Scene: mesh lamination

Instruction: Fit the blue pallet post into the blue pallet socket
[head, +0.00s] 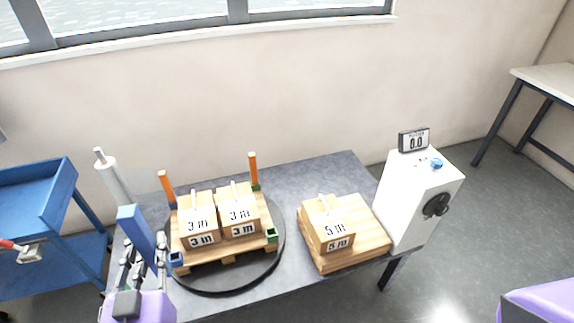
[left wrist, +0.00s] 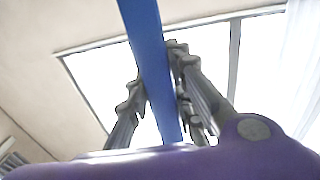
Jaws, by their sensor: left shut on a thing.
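The blue pallet post (head: 135,228) is a long blue bar, held tilted in my left gripper (head: 144,252) at the front left of the pallet. In the left wrist view the post (left wrist: 147,45) runs between the two grey fingers of my left gripper (left wrist: 158,88), which are shut on it. The blue pallet socket (head: 176,259) is a small open blue box at the front left corner of the wooden pallet (head: 228,249). The post is beside and left of the socket in the head view. Its lower end is hidden behind the gripper. My right gripper is not in view.
The pallet sits on a black round turntable (head: 225,291) with "3 m" boxes (head: 198,222). Orange posts (head: 166,187) (head: 253,168) stand at the back corners; a green socket (head: 271,236) is front right. "5 m" boxes (head: 328,224) and a white machine (head: 420,200) stand further right.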

